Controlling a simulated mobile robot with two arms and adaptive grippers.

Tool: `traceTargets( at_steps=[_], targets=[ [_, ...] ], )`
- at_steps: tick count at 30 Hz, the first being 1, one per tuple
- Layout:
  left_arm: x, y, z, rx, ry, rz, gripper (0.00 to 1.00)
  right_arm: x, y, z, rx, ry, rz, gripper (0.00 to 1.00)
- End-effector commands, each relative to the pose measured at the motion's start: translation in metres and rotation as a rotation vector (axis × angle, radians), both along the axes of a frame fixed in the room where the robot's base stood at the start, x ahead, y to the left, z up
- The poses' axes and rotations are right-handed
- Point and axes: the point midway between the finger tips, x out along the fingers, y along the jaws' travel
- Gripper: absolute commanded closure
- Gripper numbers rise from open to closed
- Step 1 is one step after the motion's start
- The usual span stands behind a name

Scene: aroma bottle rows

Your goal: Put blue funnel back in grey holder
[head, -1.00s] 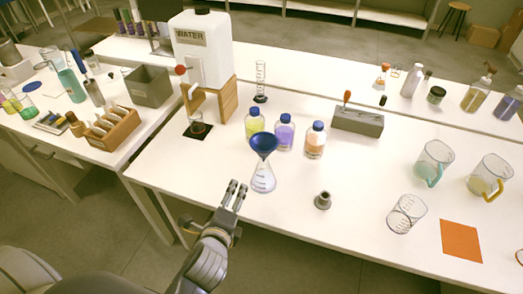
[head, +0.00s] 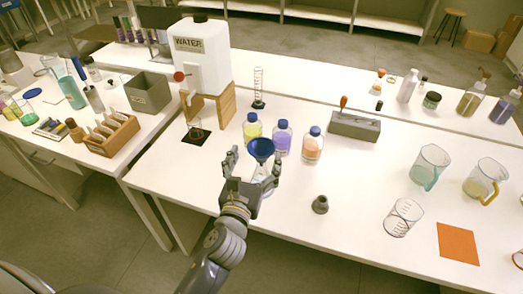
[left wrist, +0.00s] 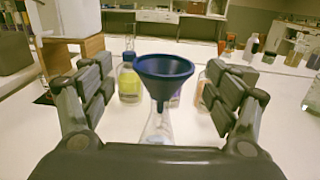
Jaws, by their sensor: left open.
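The blue funnel (head: 262,148) sits upright in the mouth of a clear conical flask (head: 264,178) on the bench. My left gripper (head: 252,166) is open, with its fingers on either side of the funnel and flask in the head view. In the left wrist view the funnel (left wrist: 163,76) is between the two spread fingers (left wrist: 162,100), with the flask (left wrist: 158,128) under it; I see no finger touching it. A small dark grey holder (head: 320,204) with a hole in its top stands on the bench to the right of the flask. My right gripper is not in view.
Yellow (head: 252,130), purple (head: 282,138) and orange (head: 312,146) bottles stand close behind the funnel. An empty beaker (head: 403,217) and an orange mat (head: 458,244) are to the right. The bench around the holder is clear.

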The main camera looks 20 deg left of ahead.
Motion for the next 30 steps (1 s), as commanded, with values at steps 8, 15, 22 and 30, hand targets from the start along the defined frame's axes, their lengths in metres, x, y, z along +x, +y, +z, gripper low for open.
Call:
traceTargets(
  at_steps=[8,15,22,30],
  targets=[
    [0.033,-0.003,0.002,-0.004,0.000,0.001,0.18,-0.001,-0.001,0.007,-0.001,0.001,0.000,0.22],
    [0.054,-0.002,0.000,-0.002,0.001,0.000,0.18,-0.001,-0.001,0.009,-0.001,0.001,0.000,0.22],
    [0.055,-0.002,-0.001,-0.002,0.001,0.000,0.23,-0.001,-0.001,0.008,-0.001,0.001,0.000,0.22],
    [0.054,-0.002,-0.001,-0.002,0.001,0.000,0.62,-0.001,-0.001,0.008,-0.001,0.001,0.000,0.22]
  ],
)
